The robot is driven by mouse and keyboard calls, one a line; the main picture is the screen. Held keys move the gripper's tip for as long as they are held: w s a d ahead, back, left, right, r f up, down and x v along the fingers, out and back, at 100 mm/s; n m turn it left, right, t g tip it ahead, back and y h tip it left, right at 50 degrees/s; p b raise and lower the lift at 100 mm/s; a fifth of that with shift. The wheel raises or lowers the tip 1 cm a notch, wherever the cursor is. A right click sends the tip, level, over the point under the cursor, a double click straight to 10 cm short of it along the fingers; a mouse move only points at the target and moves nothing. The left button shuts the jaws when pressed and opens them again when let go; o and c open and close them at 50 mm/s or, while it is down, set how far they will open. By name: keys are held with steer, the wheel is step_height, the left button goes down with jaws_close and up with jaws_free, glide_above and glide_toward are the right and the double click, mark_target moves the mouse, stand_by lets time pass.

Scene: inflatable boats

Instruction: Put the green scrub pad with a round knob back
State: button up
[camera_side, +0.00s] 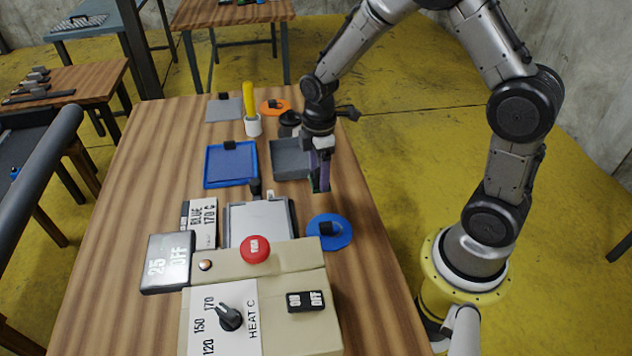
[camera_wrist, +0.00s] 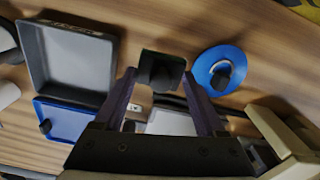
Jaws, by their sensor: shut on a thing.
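My gripper (camera_side: 320,178) is shut on the green scrub pad (camera_wrist: 149,62) with its round dark knob, which shows between the fingertips in the wrist view. The pad looks very dark there. In the side view only a thin green strip of it shows at the fingertips, mostly hidden by the fingers. My gripper is above the right part of the table, between the grey tray (camera_side: 281,172) and the blue round pad (camera_side: 342,238). The grey tray is empty and also shows at the left of the wrist view (camera_wrist: 70,60).
A blue tray (camera_side: 210,180) with a dark knob stands left of the grey tray. The heater box (camera_side: 285,256) with a red button and dial is in front, beside a grey plate (camera_side: 262,222). Farther back are a yellow-handled brush (camera_side: 249,100), an orange disc (camera_side: 270,106) and a grey pad (camera_side: 221,111).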

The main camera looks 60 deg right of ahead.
mark_target(316, 182)
steer(key=shift+w+f, duration=0.3)
steer(key=shift+f, duration=0.1)
steer(key=shift+w+f, duration=0.15)
steer(key=shift+f, duration=1.45)
steer(key=shift+f, duration=0.1)
steer(key=o, duration=1.3)
steer(key=shift+c, duration=0.2)
